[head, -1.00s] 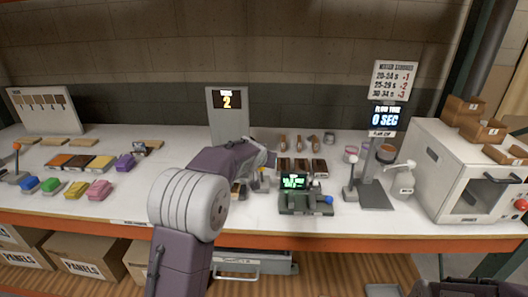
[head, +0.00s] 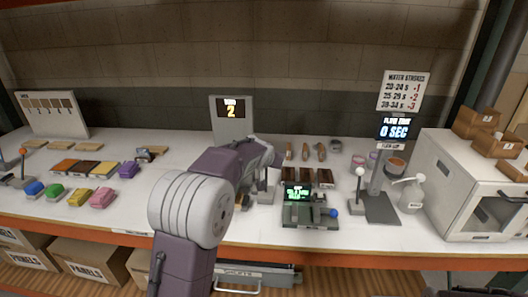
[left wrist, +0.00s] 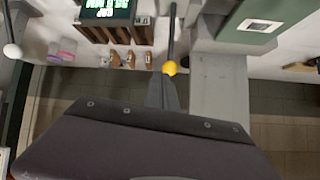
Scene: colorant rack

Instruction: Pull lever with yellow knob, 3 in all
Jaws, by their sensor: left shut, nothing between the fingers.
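The lever with the yellow knob shows in the left wrist view, its round yellow knob (left wrist: 169,68) at the end of a thin dark rod. My left gripper (left wrist: 164,82) is shut and empty, its fingertips right by the knob; I cannot tell whether they touch it. In the head view my left gripper (head: 268,166) is above the worktop in front of the grey display panel (head: 231,128), which reads 2. My arm and gripper hide the yellow knob there.
Just right of my gripper stands a device with a green screen (head: 297,193) and a blue knob (head: 333,212). Coloured blocks (head: 78,196) lie at the left.

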